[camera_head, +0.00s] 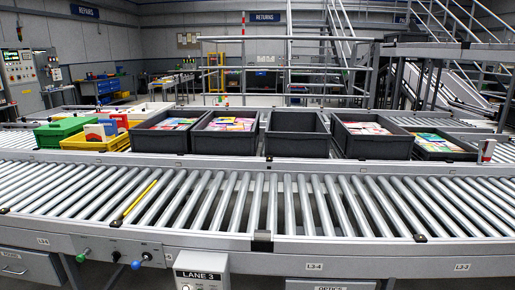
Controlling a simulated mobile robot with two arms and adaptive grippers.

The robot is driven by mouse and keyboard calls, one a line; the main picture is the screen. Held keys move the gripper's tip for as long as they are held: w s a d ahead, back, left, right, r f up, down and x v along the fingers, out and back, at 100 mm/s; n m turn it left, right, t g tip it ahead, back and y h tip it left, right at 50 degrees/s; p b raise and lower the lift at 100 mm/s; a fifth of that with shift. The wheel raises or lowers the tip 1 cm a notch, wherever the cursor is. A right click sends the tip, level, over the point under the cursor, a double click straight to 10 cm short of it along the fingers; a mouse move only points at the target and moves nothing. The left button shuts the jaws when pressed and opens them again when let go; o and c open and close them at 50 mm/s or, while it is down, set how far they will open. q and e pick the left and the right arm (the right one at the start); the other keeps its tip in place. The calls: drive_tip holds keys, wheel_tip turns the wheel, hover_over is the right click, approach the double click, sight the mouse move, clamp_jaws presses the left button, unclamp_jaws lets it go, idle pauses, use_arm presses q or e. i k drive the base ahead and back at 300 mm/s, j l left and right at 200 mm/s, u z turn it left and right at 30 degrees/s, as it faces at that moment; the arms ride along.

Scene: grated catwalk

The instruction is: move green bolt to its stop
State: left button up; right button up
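A green knob (82,255), which looks like the green bolt, is on the front rail of the roller conveyor at the lower left. It sits on a dark mount below the rail's edge. Its slot and stop are too small to make out. A similar blue knob (140,262) is to its right. Neither of my grippers is in view.
The roller conveyor (330,200) spans the view, with a yellow stick (140,198) on its rollers. Behind are several dark bins (226,146), a yellow crate (95,143) and a green box (60,132). A LANE 3 box (202,268) stands at the front.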

sight(80, 258)
drive_tip(key=u, duration=1.25)
